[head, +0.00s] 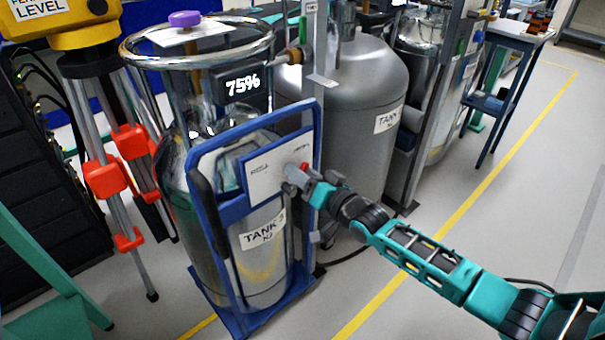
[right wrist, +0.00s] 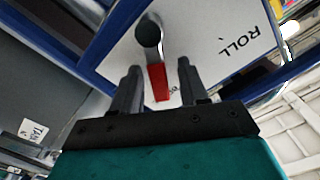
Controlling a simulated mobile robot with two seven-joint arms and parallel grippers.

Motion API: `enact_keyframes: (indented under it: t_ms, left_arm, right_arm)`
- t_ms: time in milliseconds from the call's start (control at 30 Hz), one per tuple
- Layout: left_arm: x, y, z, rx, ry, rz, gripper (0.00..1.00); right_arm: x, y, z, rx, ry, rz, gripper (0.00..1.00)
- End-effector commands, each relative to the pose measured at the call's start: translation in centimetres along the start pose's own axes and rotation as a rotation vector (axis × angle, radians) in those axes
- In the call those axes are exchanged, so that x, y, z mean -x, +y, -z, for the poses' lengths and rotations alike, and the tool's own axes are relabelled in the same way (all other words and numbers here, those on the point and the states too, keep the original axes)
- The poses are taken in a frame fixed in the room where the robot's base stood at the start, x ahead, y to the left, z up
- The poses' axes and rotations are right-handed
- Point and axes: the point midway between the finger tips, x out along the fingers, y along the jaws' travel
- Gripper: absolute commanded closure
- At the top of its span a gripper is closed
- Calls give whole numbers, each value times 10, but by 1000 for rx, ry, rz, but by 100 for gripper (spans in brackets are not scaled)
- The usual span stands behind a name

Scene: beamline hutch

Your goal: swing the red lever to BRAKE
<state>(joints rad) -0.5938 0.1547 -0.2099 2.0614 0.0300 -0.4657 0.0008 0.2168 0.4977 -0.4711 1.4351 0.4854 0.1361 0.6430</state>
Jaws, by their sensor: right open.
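The red lever (head: 304,166) is on the white label plate (head: 262,172) of the blue cart (head: 205,225) that holds the tank marked TANK 3 (head: 262,262). In the right wrist view the red lever (right wrist: 158,82) extends from a dark round knob (right wrist: 148,33) and lies between the two fingers. My right gripper (right wrist: 158,82) is open, with a gap on each side of the lever. The word ROLL (right wrist: 238,42) shows on the plate. Other lettering beside the lever is mostly hidden, and I cannot read BRAKE. My left gripper is not in view.
A grey tank (head: 350,90) stands behind the cart, on the right. A yellow instrument (head: 75,22) on a tripod with red clamps (head: 105,178) stands at the left.

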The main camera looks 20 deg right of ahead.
Motion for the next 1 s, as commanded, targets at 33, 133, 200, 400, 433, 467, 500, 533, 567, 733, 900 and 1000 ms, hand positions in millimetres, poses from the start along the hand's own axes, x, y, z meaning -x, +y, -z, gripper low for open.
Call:
enact_keyframes:
  t_ms: [33,133,200,400,433,467,500,533,567,733,900,1000]
  left_arm:
    - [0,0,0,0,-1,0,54]
    - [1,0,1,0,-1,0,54]
    - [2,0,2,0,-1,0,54]
    - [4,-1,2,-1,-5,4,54]
    - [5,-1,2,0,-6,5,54]
    - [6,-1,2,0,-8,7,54]
    - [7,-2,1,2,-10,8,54]
    - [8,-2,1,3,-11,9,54]
    - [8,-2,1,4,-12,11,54]
    - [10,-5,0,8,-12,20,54]
    - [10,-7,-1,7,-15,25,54]
    - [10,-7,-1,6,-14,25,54]
  right_arm:
    - [0,0,0,0,0,0,56]
    - [4,0,0,0,-1,-1,56]
    - [10,0,0,-1,-2,-1,56]
    - [44,0,0,-1,-4,-2,56]
    - [50,0,0,-1,-3,-2,56]
    - [56,-1,0,-1,-4,-1,56]
    - [64,0,0,0,-5,-3,56]
    - [70,0,0,0,-4,-2,56]
    - [76,0,0,0,-4,-2,56]
    - [105,-1,0,1,-3,-1,56]
    - [123,0,0,1,-1,-1,56]
    - [127,0,0,0,0,0,56]
